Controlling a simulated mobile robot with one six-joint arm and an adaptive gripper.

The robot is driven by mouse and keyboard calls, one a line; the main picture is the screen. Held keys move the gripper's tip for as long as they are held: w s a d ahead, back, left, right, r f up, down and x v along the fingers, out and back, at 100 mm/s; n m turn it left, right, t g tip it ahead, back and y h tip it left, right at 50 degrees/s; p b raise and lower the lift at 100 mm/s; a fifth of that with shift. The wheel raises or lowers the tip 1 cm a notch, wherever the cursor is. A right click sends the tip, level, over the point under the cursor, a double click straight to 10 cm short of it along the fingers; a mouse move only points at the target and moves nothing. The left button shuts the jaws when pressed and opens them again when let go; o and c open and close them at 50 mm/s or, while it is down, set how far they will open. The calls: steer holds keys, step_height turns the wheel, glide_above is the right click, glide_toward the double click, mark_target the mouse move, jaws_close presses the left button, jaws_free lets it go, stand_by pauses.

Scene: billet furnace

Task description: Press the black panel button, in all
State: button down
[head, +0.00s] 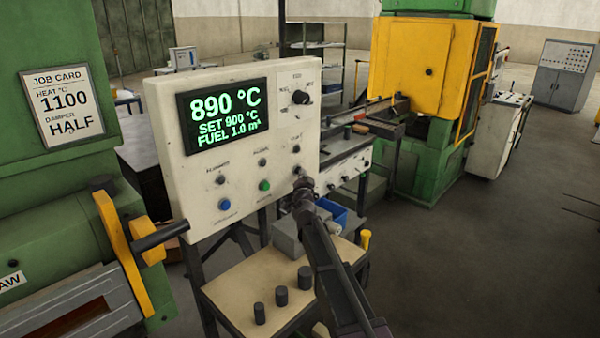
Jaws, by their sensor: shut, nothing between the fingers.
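The cream control panel (165,130) stands at the centre left, with a lit screen (222,115) reading 890 °C, SET 900 °C, FUEL 1.0 m³. Its bottom row has a blue button (224,204), a green button (264,185) and a small dark shape (298,170) at the right end, perhaps the black button. My gripper (303,186) is shut and empty, with its tip just below that dark shape at the panel's lower right. It partly covers this area. I cannot tell whether it touches the panel.
Small toggles and a black rotary knob (300,97) sit higher on the panel. Below, a wooden table (235,290) carries several dark billets and a grey box (287,236). A green furnace with a yellow lever (122,255) stands left. A yellow-green press (410,65) stands behind; floor is clear right.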

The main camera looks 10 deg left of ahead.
stand_by(0.3)
steer(key=shift+s+d, duration=0.5)
steer(key=shift+d, duration=0.1)
steer(key=s+d, duration=0.1)
steer(key=d, duration=0.1)
steer(key=s+d, duration=0.2)
stand_by(0.9)
steer(key=shift+s+f, duration=0.1)
steer(key=shift+f, duration=0.05)
stand_by(0.4)
